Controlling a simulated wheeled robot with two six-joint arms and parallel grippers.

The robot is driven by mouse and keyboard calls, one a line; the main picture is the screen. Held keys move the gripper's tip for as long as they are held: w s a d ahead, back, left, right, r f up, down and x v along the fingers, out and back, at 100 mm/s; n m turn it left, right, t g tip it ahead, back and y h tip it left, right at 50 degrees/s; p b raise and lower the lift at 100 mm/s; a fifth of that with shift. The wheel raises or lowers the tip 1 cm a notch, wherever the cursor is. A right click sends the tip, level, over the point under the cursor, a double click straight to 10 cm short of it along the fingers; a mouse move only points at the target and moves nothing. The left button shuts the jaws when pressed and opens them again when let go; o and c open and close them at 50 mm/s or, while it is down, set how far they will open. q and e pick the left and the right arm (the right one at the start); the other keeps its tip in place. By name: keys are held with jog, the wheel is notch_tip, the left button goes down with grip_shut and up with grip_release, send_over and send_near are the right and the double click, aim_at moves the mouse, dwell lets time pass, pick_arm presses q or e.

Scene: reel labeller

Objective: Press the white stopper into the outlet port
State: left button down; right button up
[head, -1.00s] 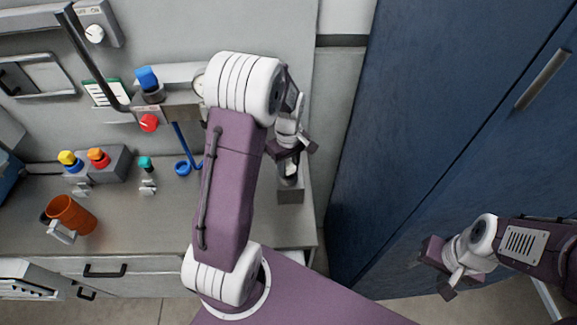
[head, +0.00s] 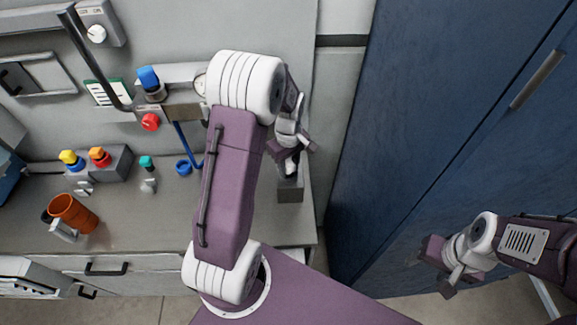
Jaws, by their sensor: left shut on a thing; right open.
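My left gripper (head: 290,158) is at the right end of the counter, past the bent arm that crosses the middle of the head view. It is shut on a small white piece, probably the white stopper (head: 289,168), just above a grey block (head: 290,191). Fingers hide part of the piece, and I cannot tell whether it touches the block. I cannot make out the outlet port; it may be hidden by my gripper or arm. My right gripper (head: 437,268) is open and empty at the right, in front of the blue cabinet.
Above is a pipe with a blue cap (head: 148,77) and red knob (head: 150,122). A blue cabinet (head: 440,130) fills the right.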

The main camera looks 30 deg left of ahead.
pick_arm(q)
jog(key=shift+s+d+f, duration=0.1)
jog(key=shift+s+f, duration=0.2)
jog(key=shift+f, duration=0.05)
jog(key=c, duration=1.1)
grip_release()
jog(key=shift+o, duration=0.9)
jog(key=shift+w+d, duration=0.1)
jog(key=shift+d, duration=0.05)
jog(key=r, duration=0.9)
jog(key=shift+w+r, duration=0.25)
jog(key=shift+r, duration=0.15)
jog(key=shift+w, duration=0.1)
